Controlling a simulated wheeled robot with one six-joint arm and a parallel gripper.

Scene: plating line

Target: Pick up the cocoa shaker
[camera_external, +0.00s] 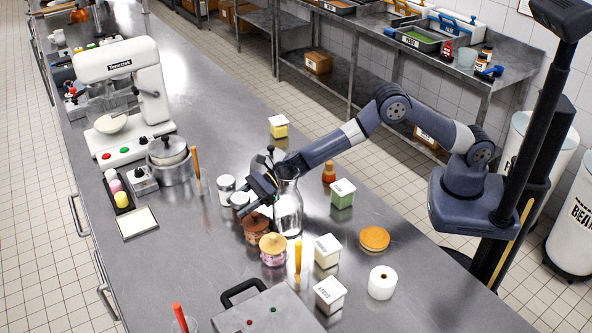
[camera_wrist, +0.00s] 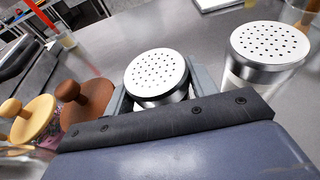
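Two shakers with perforated metal lids stand close together on the steel counter. The nearer shaker (camera_wrist: 157,75) is between the two fingers of my gripper (camera_wrist: 160,88) in the wrist view. In the external view this shaker (camera_external: 240,200) is partly hidden by my gripper (camera_external: 255,197). The fingers flank it closely; I cannot tell whether they press on it. The other shaker (camera_wrist: 268,45) is to the right in the wrist view, outside the fingers, and farther back in the external view (camera_external: 227,184). No label shows which one holds cocoa.
A glass carafe (camera_external: 288,212) stands right by my gripper. Jars with a brown lid (camera_external: 257,222) and a yellow lid (camera_external: 272,243) are in front, also at left in the wrist view (camera_wrist: 88,98). A metal pot (camera_external: 170,165) is to the left.

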